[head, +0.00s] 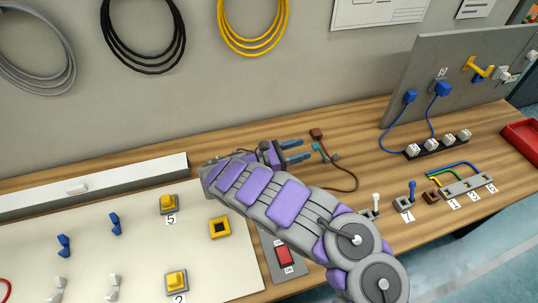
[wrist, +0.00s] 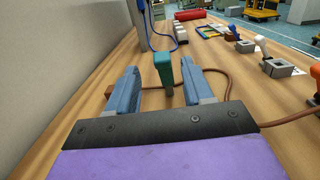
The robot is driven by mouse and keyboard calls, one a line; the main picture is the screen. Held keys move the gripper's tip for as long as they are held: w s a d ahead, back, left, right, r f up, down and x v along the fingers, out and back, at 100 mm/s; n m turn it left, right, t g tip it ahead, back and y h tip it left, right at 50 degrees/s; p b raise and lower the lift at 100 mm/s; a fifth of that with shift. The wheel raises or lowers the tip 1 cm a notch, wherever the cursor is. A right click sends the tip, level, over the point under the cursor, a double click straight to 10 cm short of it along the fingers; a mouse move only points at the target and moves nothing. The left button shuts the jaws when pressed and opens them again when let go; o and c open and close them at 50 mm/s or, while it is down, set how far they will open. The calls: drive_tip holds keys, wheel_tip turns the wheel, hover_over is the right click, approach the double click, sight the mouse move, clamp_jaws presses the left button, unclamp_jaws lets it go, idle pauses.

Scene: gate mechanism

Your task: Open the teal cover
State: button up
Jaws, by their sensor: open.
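The teal cover (wrist: 163,66) shows in the wrist view as a small upright teal piece. It appears between or just beyond my two blue fingers, with a gap visible on each side. In the head view a small teal piece (head: 316,147) shows just past my fingertips, near a brown cable. My gripper (head: 303,150) is open and empty, low over the wooden bench; its spread fingers also fill the middle of the wrist view (wrist: 158,74). Contact with the cover cannot be made out. What lies under the cover is hidden.
A brown block (head: 316,133) with a brown cable lies beside the teal piece. A grey upright panel (head: 440,85) with blue plugs stands at right. A row of white sockets (head: 433,145) and levers (head: 411,192) sit nearby. A pale button board (head: 130,250) is at left.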

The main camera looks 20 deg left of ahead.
drive_tip(key=shift+v, duration=5.6)
drive_tip(key=shift+w+f, duration=0.1)
drive_tip(key=shift+w, duration=0.05)
drive_tip(key=shift+c, duration=0.5)
